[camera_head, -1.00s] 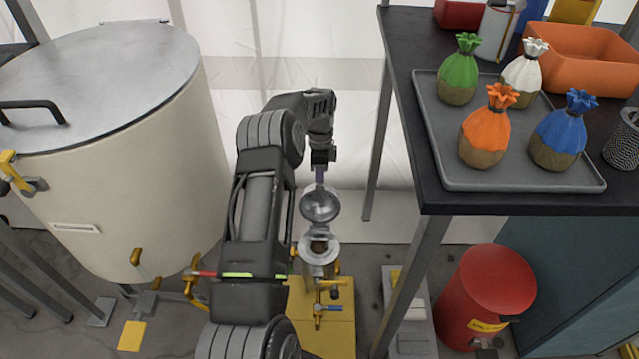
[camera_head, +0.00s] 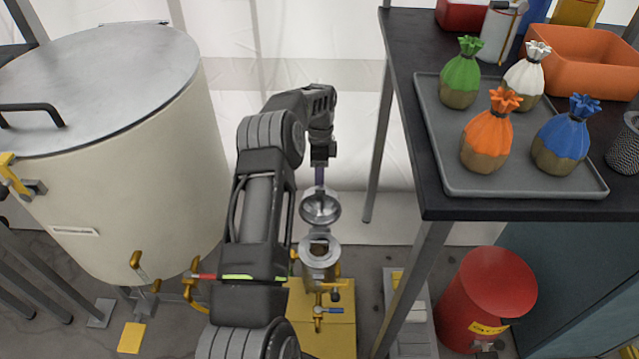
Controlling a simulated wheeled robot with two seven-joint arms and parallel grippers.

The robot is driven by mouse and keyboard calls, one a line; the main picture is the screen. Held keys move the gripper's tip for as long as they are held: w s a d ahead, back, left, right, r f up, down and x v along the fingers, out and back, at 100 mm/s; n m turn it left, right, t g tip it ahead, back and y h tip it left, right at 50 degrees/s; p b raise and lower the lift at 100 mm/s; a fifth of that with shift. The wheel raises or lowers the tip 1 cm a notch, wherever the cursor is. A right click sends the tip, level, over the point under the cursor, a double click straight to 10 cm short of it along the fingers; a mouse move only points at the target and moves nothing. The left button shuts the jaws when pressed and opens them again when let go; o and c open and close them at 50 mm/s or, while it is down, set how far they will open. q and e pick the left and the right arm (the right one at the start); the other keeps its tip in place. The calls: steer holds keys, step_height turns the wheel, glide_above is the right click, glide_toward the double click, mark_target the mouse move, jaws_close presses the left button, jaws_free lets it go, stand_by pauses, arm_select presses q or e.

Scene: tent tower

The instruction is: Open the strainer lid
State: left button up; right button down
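The strainer (camera_head: 319,272) is a small metal vessel with a round open mouth, standing over a yellow base. Its strainer lid (camera_head: 320,210) is a shiny round metal dome, tilted up behind the mouth with its hollow side showing. A thin purplish strip, seemingly the lid's handle, rises from the lid to my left gripper (camera_head: 322,158). The gripper appears closed on that strip, though its fingers are small and dark here. My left arm reaches over from below, just left of the strainer. My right gripper is not in view.
A large pale tank (camera_head: 130,190) stands at left. A dark table (camera_head: 405,60) at right holds a grey tray (camera_head: 455,180) with several colored sacks and an orange bin (camera_head: 580,65). A red canister (camera_head: 485,295) stands below. Yellow-handled valves sit low around the strainer.

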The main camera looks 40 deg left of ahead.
arm_select(q)
steer(key=v, duration=0.6)
steer(key=shift+p, duration=0.45)
